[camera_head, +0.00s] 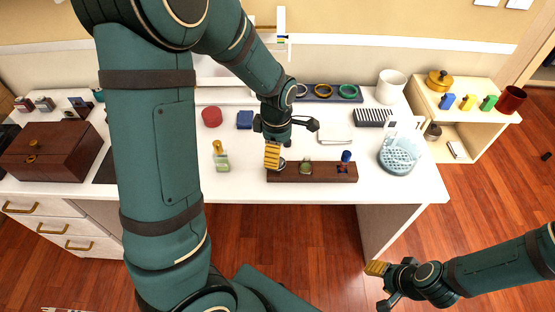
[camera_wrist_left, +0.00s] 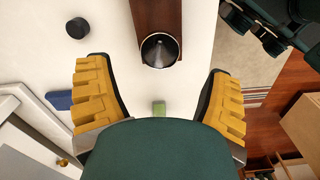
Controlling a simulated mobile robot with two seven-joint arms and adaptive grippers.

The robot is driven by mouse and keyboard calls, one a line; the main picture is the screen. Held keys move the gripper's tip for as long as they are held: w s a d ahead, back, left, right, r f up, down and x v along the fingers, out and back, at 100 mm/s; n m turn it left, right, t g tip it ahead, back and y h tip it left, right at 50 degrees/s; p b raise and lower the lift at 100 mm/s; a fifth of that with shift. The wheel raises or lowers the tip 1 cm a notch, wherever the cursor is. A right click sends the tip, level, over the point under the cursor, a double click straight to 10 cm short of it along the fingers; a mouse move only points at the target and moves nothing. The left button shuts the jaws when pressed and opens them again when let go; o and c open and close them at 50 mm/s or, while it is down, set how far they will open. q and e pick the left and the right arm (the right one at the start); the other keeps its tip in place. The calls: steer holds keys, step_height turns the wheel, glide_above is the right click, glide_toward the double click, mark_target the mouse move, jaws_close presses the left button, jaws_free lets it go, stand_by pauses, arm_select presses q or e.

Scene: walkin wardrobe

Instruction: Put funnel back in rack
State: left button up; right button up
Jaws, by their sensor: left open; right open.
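The dark wooden rack (camera_head: 330,178) lies on the white desk near its front edge and holds several small items. A round, silver, funnel-like piece (camera_wrist_left: 160,50) sits at the end of the rack (camera_wrist_left: 155,15) in the left wrist view. In the head view this left end is partly hidden by my left gripper (camera_head: 285,148). My left gripper is open above that end; in its wrist view the silver piece lies ahead of the two spread yellow fingers, not touching either. My right gripper (camera_head: 377,284) is open and empty, low at the right in front of the desk.
A gold-capped bottle (camera_head: 221,158) stands left of the rack. A blue strainer-like dish (camera_head: 398,155) and a white cup (camera_head: 390,86) stand to the right. A ring tray (camera_head: 325,92) lies behind. A wooden box (camera_head: 50,150) is far left.

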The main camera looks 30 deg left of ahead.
arm_select(q)
step_height(320, 180, up, 6)
steer(key=shift+f, duration=0.1)
stand_by(0.6)
